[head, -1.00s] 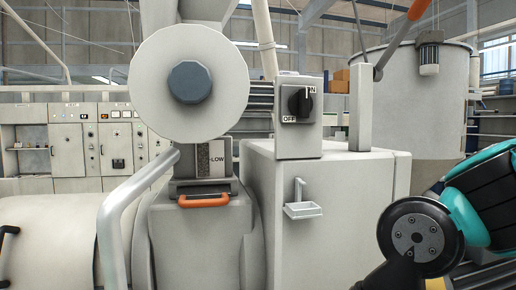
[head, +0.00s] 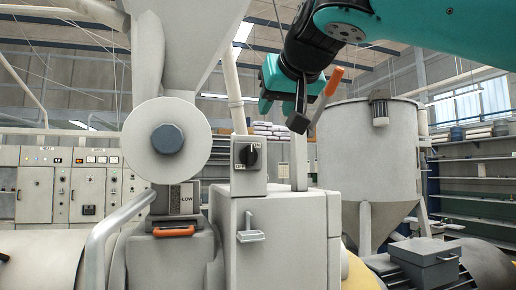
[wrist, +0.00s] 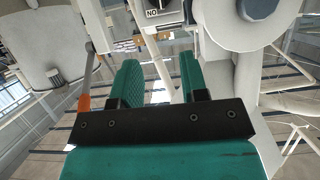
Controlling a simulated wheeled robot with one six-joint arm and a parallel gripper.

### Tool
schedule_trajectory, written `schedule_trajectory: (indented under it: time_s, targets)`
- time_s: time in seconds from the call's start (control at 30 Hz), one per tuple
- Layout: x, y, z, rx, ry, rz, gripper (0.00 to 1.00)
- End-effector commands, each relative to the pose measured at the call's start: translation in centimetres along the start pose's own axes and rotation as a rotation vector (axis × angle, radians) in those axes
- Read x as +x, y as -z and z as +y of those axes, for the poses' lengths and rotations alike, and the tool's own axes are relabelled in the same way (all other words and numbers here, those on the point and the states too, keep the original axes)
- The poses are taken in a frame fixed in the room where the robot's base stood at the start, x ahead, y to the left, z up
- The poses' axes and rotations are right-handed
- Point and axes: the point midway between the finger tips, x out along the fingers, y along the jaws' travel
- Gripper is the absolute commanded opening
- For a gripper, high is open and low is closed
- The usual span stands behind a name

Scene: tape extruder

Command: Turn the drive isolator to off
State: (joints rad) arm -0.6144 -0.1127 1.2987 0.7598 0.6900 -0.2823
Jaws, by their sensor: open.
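The drive isolator is a black rotary knob (head: 249,155) on a small grey box (head: 248,178), which stands on a grey cabinet. Its handle is roughly upright, at the ON label on its upper right. OFF is at the lower left. My gripper (head: 280,103) is above and to the right of the box in the head view, apart from the knob. In the wrist view the isolator (wrist: 164,9) shows inverted at the top edge, partly cut off, beyond my gripper (wrist: 160,66). The two teal fingers are open with nothing between them.
A large pale disc with a dark hub (head: 168,139) stands left of the isolator. An upright grey post (head: 298,162) stands close on its right. An orange-handled lever (head: 334,80) is near my gripper. A grey vat (head: 367,145) is at the right.

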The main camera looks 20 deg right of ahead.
Motion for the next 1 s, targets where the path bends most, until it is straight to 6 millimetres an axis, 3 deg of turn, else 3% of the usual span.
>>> schedule_trajectory:
  time_s: [0.6,0.8,1.0]
  targets:
    - [12.9,0.1,0.3,-0.001,-0.005,-0.007,0.4]
    - [15.8,0.0,0.3,0.0,-0.003,-0.005,0.4]
    - [16.8,-0.1,0.3,0.001,-0.003,-0.003,0.4]
